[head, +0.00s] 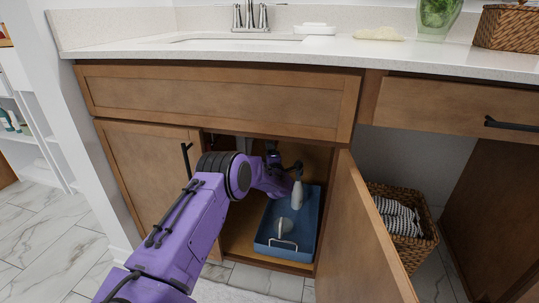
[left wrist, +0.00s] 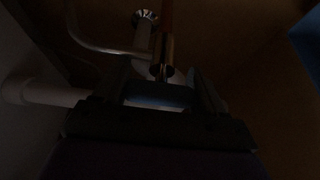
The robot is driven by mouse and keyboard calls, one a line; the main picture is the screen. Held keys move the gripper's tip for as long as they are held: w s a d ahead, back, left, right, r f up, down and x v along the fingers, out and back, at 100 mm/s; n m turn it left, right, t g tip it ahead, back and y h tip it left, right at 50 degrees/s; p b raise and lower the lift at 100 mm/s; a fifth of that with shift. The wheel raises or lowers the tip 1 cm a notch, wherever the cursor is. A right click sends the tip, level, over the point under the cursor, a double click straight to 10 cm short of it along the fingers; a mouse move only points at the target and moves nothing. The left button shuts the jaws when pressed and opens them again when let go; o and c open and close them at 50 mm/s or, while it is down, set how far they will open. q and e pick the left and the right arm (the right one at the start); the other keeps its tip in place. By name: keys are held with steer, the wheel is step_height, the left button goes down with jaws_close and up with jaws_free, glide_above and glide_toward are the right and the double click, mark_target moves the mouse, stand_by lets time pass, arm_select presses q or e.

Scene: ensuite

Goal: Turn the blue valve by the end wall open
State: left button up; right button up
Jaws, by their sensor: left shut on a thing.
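My purple left arm reaches through the open cabinet door into the space under the sink. In the left wrist view my left gripper (left wrist: 160,90) is shut on the blue valve (left wrist: 158,100), with a finger on each side of its handle. The view is very dark, so how far the handle is turned is unclear. A brass-coloured fitting (left wrist: 167,52) and a pipe rise just beyond the handle. In the head view the valve is hidden behind my arm and the cabinet front. My right gripper is in neither view.
The open door (head: 362,235) stands close to the right of my arm. A blue tray (head: 268,239) with a white bottle (head: 297,194) and a brush lies on the cabinet floor. In the wrist view, a pale pipe (left wrist: 45,92) runs left of the gripper. A wicker basket (head: 420,245) stands farther right.

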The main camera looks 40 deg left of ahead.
arm_select(q)
steer(key=shift+d, duration=0.1)
stand_by(0.4)
steer(key=o, duration=1)
steer(key=shift+c, duration=0.2)
steer(key=p+v, duration=0.4)
steer(key=v, duration=0.6)
steer(key=shift+d, duration=0.2)
steer(key=shift+s, duration=0.15)
